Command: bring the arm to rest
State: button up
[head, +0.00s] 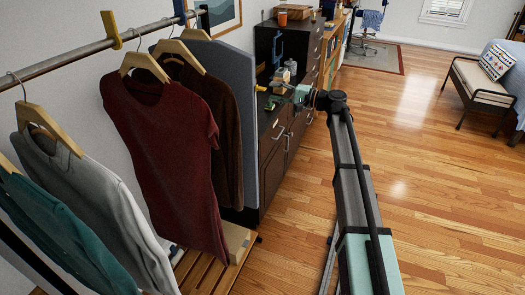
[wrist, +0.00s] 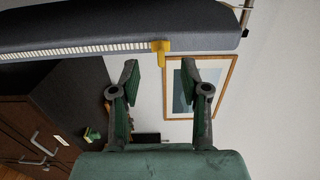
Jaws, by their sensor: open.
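My gripper (head: 272,90) is at the end of my outstretched arm, above the dark cabinet near the middle of the head view. It looks small there, and its fingers are hard to make out. In the wrist view my gripper (wrist: 160,78) shows two dark fingers with green pads, spread apart. Nothing is between them; a pale wall and a framed picture (wrist: 228,85) show behind.
A clothes rail (head: 90,52) with several hanging garments, including a dark red one (head: 165,125), stands at left. The dark cabinet (head: 275,160) bears small items. The wooden floor (head: 430,170) at right is open; a bench (head: 475,90) stands beyond.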

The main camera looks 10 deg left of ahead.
jog(key=shift+d, duration=0.3)
